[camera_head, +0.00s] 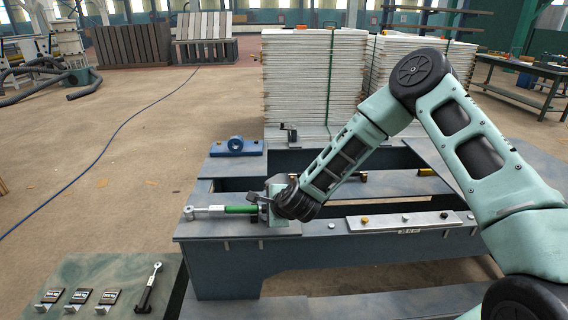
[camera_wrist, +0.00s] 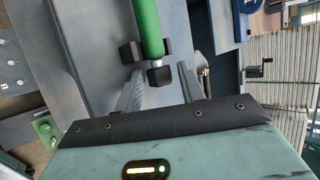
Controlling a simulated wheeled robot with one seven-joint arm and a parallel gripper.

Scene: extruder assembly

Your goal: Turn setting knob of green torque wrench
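The green torque wrench (camera_head: 240,209) lies level on the near left part of the steel frame, with its silver ratchet head (camera_head: 189,212) at the left. Its green handle (camera_wrist: 147,22) enters from the top of the wrist view, between two black blocks. The dark setting knob (camera_wrist: 160,76) is at the handle's near end. My gripper (camera_wrist: 162,82) has its two grey fingers apart, one on each side of the knob, with a gap visible on both sides. In the head view my gripper (camera_head: 266,208) is at the handle's right end, and the wrist hides the knob.
A silver plate with bolts (camera_head: 403,223) lies right of my gripper. A blue bearing block (camera_head: 236,146) stands behind it on the frame. A green table (camera_head: 110,270) at lower left holds a black-handled wrench (camera_head: 149,287) and several small labelled parts. Stacked white panels (camera_head: 313,80) stand behind.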

